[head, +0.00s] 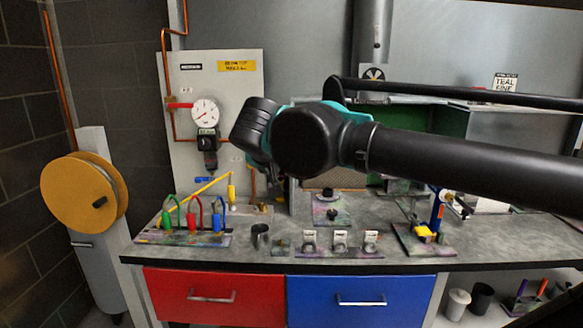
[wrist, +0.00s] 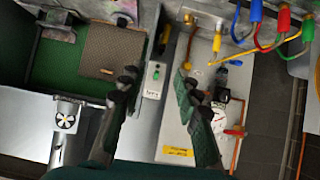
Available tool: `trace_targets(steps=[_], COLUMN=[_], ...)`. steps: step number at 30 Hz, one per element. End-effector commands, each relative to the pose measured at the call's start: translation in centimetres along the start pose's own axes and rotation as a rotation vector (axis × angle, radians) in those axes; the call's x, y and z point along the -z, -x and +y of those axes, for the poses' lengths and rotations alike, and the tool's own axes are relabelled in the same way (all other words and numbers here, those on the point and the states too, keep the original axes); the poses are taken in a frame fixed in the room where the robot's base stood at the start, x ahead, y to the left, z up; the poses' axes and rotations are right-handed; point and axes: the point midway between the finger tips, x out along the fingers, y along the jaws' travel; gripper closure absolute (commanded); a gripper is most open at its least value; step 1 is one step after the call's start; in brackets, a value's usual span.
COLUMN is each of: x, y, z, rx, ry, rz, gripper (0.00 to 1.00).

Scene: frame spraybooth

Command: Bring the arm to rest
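My gripper (wrist: 156,82) is open in the wrist view. Its two dark green-black fingers stand apart with nothing between them. The wrist view looks past them at the panel with the gauge and at the booth, both upside down. In the head view my black arm reaches in from the right above the bench, and its bent joints hide part of the panel and booth. My fingers cannot be made out in the head view.
The bench (head: 270,262) holds colored hooks (head: 192,216), a dark cup (head: 260,236) and several small labelled pieces. Behind stands a gauge panel (head: 238,90); a yellow reel (head: 84,192) is at left. Red (head: 190,293) and blue (head: 330,296) drawers are shut below.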

Motion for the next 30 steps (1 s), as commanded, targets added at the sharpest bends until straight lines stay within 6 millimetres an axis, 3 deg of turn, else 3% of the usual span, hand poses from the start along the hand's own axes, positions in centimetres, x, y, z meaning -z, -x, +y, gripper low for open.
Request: trace_targets(steps=[8, 17, 24, 30], x=[-2.5, -7.8, -16.1, -23.7], y=[-3.0, -8.1, -13.3, -15.6], z=[2.2, 6.8, 13.2, 18.1], rx=[-0.044, -0.102, -0.126, -0.094], ry=[0.017, 0.042, 0.056, 0.049], rz=[-0.063, -0.189, -0.362, -0.487], gripper=[0.67, 0.67, 0.67, 0.67])
